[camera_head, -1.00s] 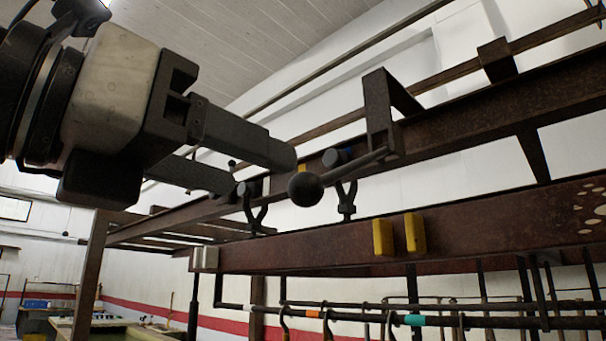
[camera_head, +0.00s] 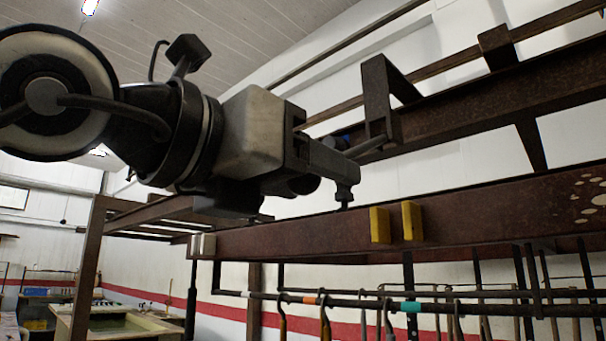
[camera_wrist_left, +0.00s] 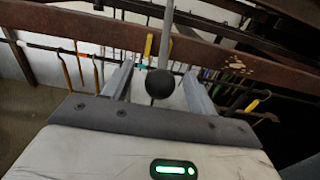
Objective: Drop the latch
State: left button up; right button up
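The latch is a thin grey lever (camera_head: 366,147) with a round black knob (camera_wrist_left: 160,83) at its end. It slopes down to the left from a rusty bracket (camera_head: 377,95) on the upper beam. My left gripper (camera_head: 338,172) is at the knob and hides most of it in the head view. In the left wrist view, my left gripper (camera_wrist_left: 157,78) has its two fingers apart, with the knob between them and gaps on both sides. The lever runs away from the knob, past the fingertips. My right gripper is in neither view.
A lower rusty beam (camera_head: 290,238) passes just below my left gripper, with two yellow blocks (camera_head: 395,224) on its face. Below it, several tools hang from a dark rail (camera_head: 450,306). An upper beam (camera_head: 490,105) runs behind the lever.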

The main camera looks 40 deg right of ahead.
pick_arm(q)
jog(key=c, duration=0.8)
jog(key=shift+o, duration=0.2)
